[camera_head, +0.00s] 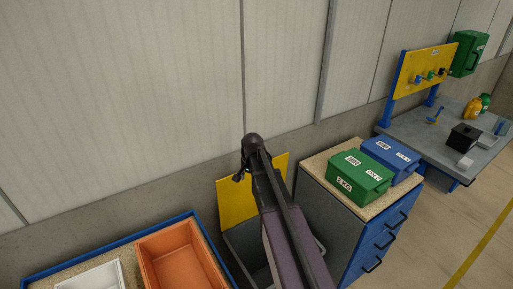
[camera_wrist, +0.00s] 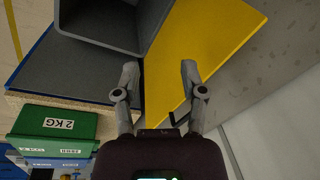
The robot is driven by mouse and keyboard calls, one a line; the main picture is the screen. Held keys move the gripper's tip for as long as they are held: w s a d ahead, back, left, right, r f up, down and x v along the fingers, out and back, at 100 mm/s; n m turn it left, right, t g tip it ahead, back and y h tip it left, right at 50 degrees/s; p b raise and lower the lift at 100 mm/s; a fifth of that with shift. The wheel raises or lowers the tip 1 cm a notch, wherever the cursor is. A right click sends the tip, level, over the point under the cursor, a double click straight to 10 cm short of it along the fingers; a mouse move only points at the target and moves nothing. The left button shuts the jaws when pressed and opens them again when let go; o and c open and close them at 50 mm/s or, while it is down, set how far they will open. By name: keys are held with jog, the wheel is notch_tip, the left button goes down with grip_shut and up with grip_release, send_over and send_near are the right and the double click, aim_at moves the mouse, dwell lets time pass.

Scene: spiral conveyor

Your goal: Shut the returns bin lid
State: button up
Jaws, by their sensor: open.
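The returns bin (camera_head: 236,246) is a grey open-topped container on the floor by the wall. Its yellow lid (camera_head: 235,204) stands raised at the back of the bin, near the wall, so the bin is open. My arm crosses in front of the bin and hides part of it and of the lid. My gripper (camera_wrist: 160,70) is open and empty. In the wrist view the yellow lid (camera_wrist: 215,35) lies beyond and between the fingertips, and the grey bin (camera_wrist: 112,28) is at the top. I cannot tell whether a finger touches the lid.
To the right, a blue-drawered cabinet (camera_head: 372,243) carries a green box (camera_head: 357,178) and a blue box (camera_head: 392,157). To the left, a blue-edged table holds an orange bin (camera_head: 180,256) and a white tray (camera_head: 92,277). The wall is close behind the lid.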

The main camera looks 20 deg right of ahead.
jog(key=w+d+r+m+t+p, duration=0.1)
jog(key=w+d+r+m+p, duration=0.5)
jog(key=w+d+r+p, duration=0.3)
jog(key=shift+w+d+r, duration=0.15)
jog(key=shift+w+r, duration=0.8)
jog(key=shift+w, duration=0.25)
jog(key=shift+f, duration=0.2)
jog(key=b+x, duration=1.3)
jog(key=shift+w+f, duration=0.15)
grip_shut()
